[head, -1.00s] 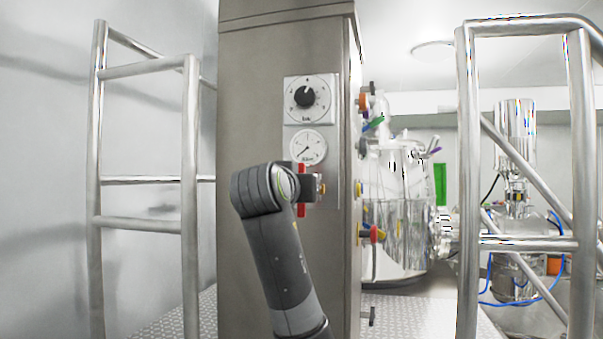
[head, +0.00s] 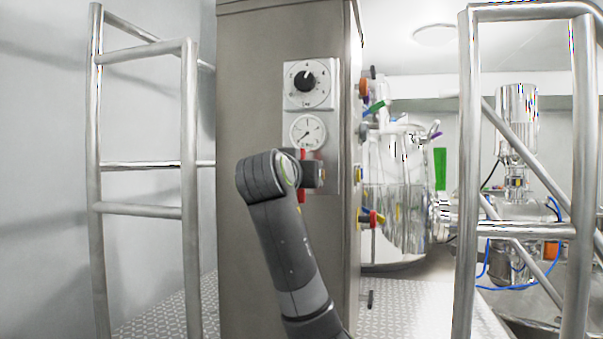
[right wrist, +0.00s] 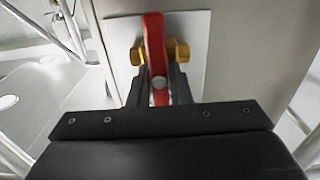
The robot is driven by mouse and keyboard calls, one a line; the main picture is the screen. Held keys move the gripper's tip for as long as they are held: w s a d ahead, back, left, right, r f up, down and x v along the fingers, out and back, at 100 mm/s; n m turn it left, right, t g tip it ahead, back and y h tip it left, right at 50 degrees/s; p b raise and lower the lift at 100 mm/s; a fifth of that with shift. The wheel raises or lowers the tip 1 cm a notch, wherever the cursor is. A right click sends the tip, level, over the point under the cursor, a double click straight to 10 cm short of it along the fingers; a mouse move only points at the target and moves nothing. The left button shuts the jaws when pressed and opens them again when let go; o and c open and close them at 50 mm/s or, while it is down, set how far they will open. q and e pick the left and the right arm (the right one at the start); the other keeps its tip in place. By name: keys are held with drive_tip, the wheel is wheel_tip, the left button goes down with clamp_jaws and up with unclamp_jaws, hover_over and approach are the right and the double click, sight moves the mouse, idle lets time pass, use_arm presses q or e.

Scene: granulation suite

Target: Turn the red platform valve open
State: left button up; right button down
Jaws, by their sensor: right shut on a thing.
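The red valve handle (right wrist: 155,45) stands upright in the right wrist view, in front of a brass valve body (right wrist: 178,52) on a pale plate. My right gripper (right wrist: 160,88) is shut on the lower part of this handle, one finger on each side. In the head view my right gripper (head: 313,174) is at the front of the grey cabinet, below the gauge. Red parts of the handle (head: 301,195) show above and below it; the middle is hidden. My left gripper is not in view.
The grey cabinet (head: 255,120) carries a black dial knob (head: 304,81) and a round gauge (head: 308,131) above the valve. Metal railings stand at left (head: 190,240) and right (head: 468,200). Several coloured valves, including a red and yellow one (head: 370,218), line the cabinet's right side.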

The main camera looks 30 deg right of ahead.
drive_tip(key=n+b, duration=0.2)
drive_tip(key=n, duration=0.2)
drive_tip(key=shift+w+a+f, duration=0.1)
drive_tip(key=shift+f, duration=0.05)
drive_tip(key=n+b, duration=0.2)
drive_tip(key=n, duration=0.2)
drive_tip(key=shift+w+a+n+b, duration=0.1)
drive_tip(key=shift+n+b, duration=0.2)
drive_tip(key=shift+b, duration=0.1)
drive_tip(key=n+b, duration=0.2)
drive_tip(key=n, duration=0.2)
drive_tip(key=shift+f, duration=0.2)
drive_tip(key=n+b, duration=0.2)
drive_tip(key=n, duration=0.3)
drive_tip(key=shift+w+f, duration=0.1)
drive_tip(key=c, duration=1.3)
unclamp_jaws()
drive_tip(key=shift+a, duration=0.1)
